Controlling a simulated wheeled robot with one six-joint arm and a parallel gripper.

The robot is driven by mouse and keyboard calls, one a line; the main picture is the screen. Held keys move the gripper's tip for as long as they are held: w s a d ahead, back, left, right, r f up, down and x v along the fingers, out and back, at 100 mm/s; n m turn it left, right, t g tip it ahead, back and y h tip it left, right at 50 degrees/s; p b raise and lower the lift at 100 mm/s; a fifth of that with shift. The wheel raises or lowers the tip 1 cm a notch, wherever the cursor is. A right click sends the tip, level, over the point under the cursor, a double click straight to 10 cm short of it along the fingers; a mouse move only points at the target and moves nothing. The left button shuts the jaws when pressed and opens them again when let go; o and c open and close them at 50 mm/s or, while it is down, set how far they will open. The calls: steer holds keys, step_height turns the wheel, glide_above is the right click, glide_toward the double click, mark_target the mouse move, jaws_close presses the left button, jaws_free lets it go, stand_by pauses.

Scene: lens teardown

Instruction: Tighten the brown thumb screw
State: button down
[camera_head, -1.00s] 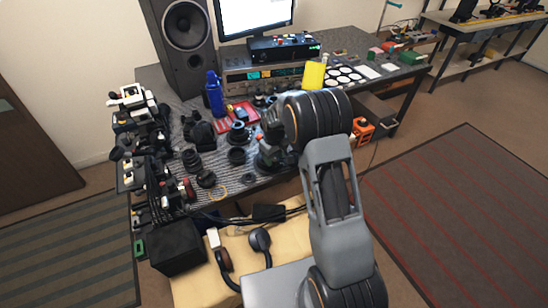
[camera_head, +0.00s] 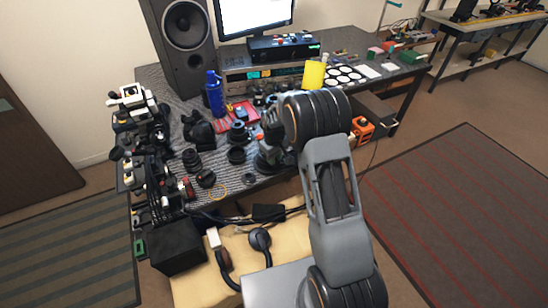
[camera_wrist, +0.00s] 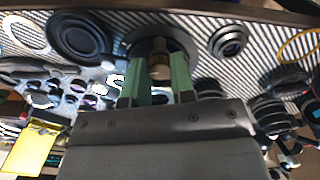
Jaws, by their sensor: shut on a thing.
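The brown thumb screw (camera_wrist: 159,66) is in the upper middle of the wrist view, on a dark round lens part (camera_wrist: 143,45). My gripper (camera_wrist: 160,60) has two green fingers, one on each side of the screw, and is shut on it. In the head view my gripper (camera_head: 270,142) is over the desk, partly behind my own arm. The screw cannot be made out in the head view, and the fingers hide its sides in the wrist view.
The striped desk mat (camera_head: 222,178) holds several dark lens parts close by. A small lens (camera_wrist: 228,41) and a wide black ring (camera_wrist: 80,37) flank the gripper. A blue bottle (camera_head: 214,94), a red tray (camera_head: 240,112) and a yellow object (camera_head: 314,75) stand farther back.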

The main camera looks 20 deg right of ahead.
steer(key=shift+m+b, duration=0.5)
steer(key=shift+m, duration=1)
steer(key=c, duration=0.9)
jaws_free()
steer(key=shift+c, duration=0.2)
step_height(320, 180, up, 14)
